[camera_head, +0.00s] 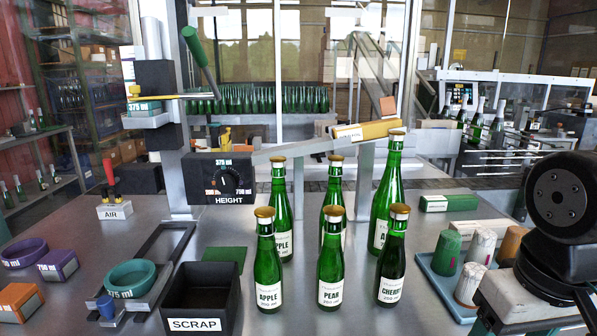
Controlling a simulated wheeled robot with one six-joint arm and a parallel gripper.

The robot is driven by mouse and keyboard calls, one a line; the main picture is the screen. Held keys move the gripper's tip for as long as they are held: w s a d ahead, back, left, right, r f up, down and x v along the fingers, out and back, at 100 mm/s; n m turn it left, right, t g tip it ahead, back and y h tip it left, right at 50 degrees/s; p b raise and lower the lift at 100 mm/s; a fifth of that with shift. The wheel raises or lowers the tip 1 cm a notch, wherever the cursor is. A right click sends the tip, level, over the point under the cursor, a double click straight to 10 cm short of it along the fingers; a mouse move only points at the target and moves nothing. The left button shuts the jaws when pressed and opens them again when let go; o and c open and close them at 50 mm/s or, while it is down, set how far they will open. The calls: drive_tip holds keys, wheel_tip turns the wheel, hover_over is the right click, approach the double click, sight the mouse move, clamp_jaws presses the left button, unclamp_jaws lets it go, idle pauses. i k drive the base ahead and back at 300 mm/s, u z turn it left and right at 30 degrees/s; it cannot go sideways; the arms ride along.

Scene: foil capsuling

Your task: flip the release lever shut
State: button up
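No lever here carries a readable "release" label. A small yellow lever (223,136) sits on top of the black height unit (222,178), beside the column. A red-handled lever (109,172) stands upright on the white AIR block (115,210). I cannot tell from this view which one is the release lever. My arm is at the right edge, far from these levers.
Several green bottles with gold tops (331,260) stand mid-table. A black SCRAP bin (202,298) is at the front, with a teal ring (131,278) to its left. A sloping chute (305,147) crosses behind the bottles. A blue tray (437,284) of cylinders stands beside my arm.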

sight(387, 106)
drive_tip(key=k, duration=0.65)
drive_tip(key=z, duration=0.65)
drive_tip(key=i, duration=1.2)
drive_tip(key=u, duration=0.65)
